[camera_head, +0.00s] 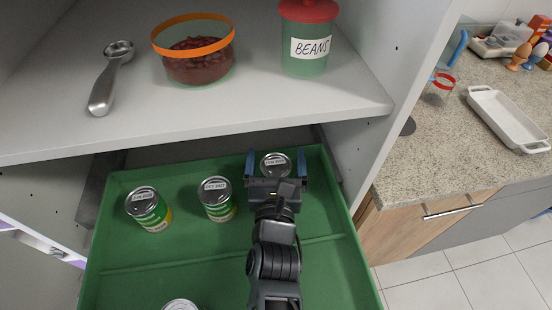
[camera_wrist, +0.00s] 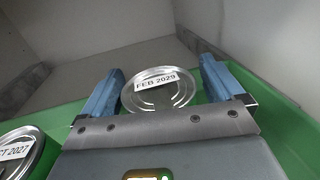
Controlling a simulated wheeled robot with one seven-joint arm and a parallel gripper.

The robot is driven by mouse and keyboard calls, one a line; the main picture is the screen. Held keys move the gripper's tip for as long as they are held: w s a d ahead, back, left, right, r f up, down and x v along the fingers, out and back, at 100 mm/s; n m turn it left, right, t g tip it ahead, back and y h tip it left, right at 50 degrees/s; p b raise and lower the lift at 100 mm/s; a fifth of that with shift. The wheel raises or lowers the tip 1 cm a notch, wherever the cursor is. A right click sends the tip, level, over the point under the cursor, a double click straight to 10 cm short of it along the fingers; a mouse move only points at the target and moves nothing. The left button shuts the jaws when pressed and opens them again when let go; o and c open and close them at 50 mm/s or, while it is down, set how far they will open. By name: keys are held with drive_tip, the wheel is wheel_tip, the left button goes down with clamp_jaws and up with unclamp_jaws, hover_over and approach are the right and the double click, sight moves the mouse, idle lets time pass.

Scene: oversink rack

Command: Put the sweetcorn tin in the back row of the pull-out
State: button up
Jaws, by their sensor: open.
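A tin (camera_head: 275,165) with a "FEB 2029" lid label stands upright in the back right of the green pull-out (camera_head: 185,272), behind its low cross ridge. My gripper (camera_head: 276,158) is open, with one blue finger on each side of this tin. In the wrist view the tin's lid (camera_wrist: 158,91) lies between the spread fingers; I cannot tell whether they touch it. Its side is hidden. Two tins with green and yellow sides stand left of it in the back row: an "OCT 2027" tin (camera_head: 217,199) and another tin (camera_head: 148,208) at the far left.
A further tin (camera_head: 181,304) shows at the bottom edge, in front of the ridge. The shelf (camera_head: 200,112) above holds a metal scoop (camera_head: 108,80), a bowl of beans (camera_head: 195,62) and a "BEANS" jar (camera_head: 305,50). A cabinet side wall (camera_head: 385,110) stands close on the right.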

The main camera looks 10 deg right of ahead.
drive_tip(key=shift+r, duration=0.2)
drive_tip(key=shift+s+a+p, duration=0.15)
drive_tip(key=shift+s+a, duration=0.05)
drive_tip(key=shift+s, duration=1.05)
drive_tip(key=shift+s+a+p, duration=0.2)
drive_tip(key=shift+s, duration=1)
drive_tip(key=shift+s+a+p, duration=0.15)
drive_tip(key=shift+s+a, duration=0.05)
drive_tip(key=shift+s, duration=1.05)
